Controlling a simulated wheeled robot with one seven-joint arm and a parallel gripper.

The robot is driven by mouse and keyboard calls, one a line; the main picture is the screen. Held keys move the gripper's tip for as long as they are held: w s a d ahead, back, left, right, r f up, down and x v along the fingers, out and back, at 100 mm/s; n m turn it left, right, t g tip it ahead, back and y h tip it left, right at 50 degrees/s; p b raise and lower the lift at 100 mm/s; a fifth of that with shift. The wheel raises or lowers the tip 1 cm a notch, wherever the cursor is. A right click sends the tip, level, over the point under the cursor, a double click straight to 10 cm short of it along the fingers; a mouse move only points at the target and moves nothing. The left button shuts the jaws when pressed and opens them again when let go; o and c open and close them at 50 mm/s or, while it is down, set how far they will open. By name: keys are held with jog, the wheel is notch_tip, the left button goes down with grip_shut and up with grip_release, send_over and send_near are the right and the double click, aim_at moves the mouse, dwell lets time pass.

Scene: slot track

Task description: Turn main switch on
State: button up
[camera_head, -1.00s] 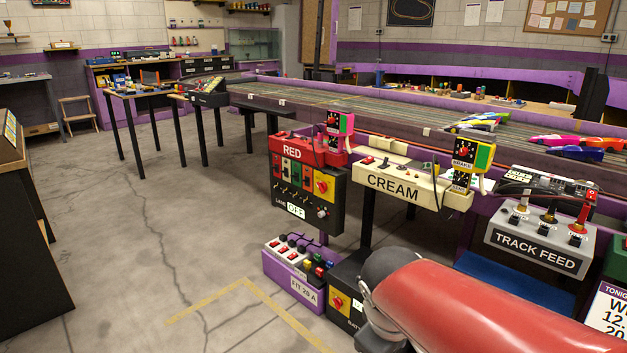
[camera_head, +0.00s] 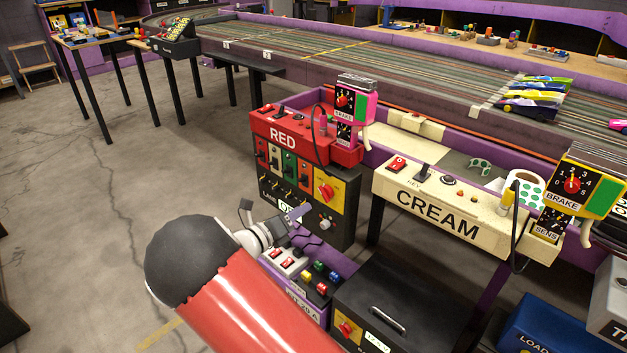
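A black panel (camera_head: 347,207) hangs under the red box marked RED (camera_head: 284,139). It carries a red rotary knob on a yellow plate (camera_head: 326,191), small coloured switches and a white label (camera_head: 290,211) partly hidden by my arm. A similar red knob on yellow (camera_head: 346,329) is on the black box on the floor. I cannot read which knob is the main switch. My gripper (camera_head: 272,219) is small in view, in front of the panel's lower left and above the purple strip of switches (camera_head: 338,265). Its fingers are too unclear to tell open from shut.
The cream box marked CREAM (camera_head: 440,211) is right of the red one, with a cable and brake dial (camera_head: 571,185) at its end. The slot track (camera_head: 400,75) runs behind. A blue box (camera_head: 540,325) stands at lower right. Floor at left (camera_head: 80,190) is clear.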

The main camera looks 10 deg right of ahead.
aim_at(322, 194)
jog(key=x, duration=0.7)
jog(key=shift+w+d, duration=0.2)
jog(key=shift+w, duration=0.1)
grip_shut()
